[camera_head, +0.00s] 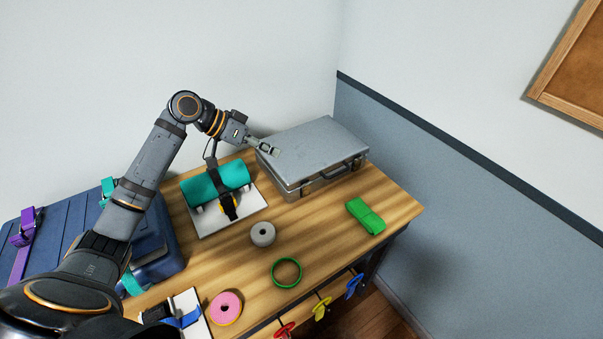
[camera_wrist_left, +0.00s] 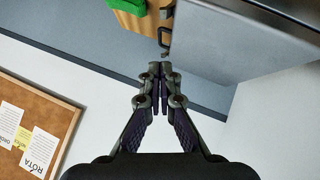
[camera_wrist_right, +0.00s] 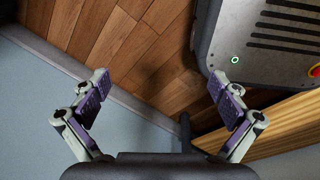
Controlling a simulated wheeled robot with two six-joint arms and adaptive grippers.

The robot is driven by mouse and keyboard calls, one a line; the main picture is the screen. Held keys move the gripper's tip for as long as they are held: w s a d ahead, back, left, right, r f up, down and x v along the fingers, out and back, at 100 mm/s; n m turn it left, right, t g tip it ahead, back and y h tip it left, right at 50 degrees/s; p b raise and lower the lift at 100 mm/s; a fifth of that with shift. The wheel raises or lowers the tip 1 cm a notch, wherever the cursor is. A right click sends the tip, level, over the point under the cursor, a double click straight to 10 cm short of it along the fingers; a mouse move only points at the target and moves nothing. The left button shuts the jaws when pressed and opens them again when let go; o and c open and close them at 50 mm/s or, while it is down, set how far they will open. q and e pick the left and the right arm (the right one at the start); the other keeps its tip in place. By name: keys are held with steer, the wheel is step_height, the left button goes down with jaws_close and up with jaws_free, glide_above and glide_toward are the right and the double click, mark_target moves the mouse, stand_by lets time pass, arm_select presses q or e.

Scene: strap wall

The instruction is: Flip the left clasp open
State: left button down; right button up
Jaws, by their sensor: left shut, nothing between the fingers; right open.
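A closed silver case (camera_head: 313,150) lies on the wooden table, with a dark handle (camera_head: 337,171) on its front side. Its clasps are too small to tell apart clearly in the head view. My left gripper (camera_head: 272,151) is above the case's left end, its fingers together and empty. In the left wrist view the shut fingertips (camera_wrist_left: 158,70) point toward the grey case (camera_wrist_left: 235,42); I cannot tell whether they touch it. My right gripper (camera_wrist_right: 160,86) is open and empty over the floor, away from the case. It is outside the head view.
A teal roll on a white board (camera_head: 230,226) lies left of the case. A grey roll (camera_head: 262,234), green strap bundle (camera_head: 366,215), green ring (camera_head: 287,273) and pink roll (camera_head: 226,308) lie in front. A blue suitcase (camera_head: 35,250) stands left. The wall is close behind.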

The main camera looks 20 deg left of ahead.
mark_target(307, 190)
arm_select(q)
steer(key=p+x, duration=0.1)
steer(key=x, duration=0.4)
steer(key=shift+w+r, duration=0.1)
steer(key=shift+w, duration=0.15)
steer(key=p+x, duration=0.1)
steer(key=x, duration=0.4)
steer(key=shift+d+p, duration=0.15)
steer(key=shift+p, duration=0.15)
steer(key=f, duration=0.2)
steer(key=s+f+p, duration=0.1)
steer(key=f, duration=0.1)
steer(key=shift+d, duration=0.4)
arm_select(e)
steer(key=r, duration=0.1)
steer(key=w+r, duration=0.2)
steer(key=shift+a+r, duration=0.35)
steer(key=shift+r, duration=0.05)
steer(key=shift+w, duration=0.1)
arm_select(q)
steer(key=shift+s+d, duration=0.1)
arm_select(e)
steer(key=shift+d, duration=0.15)
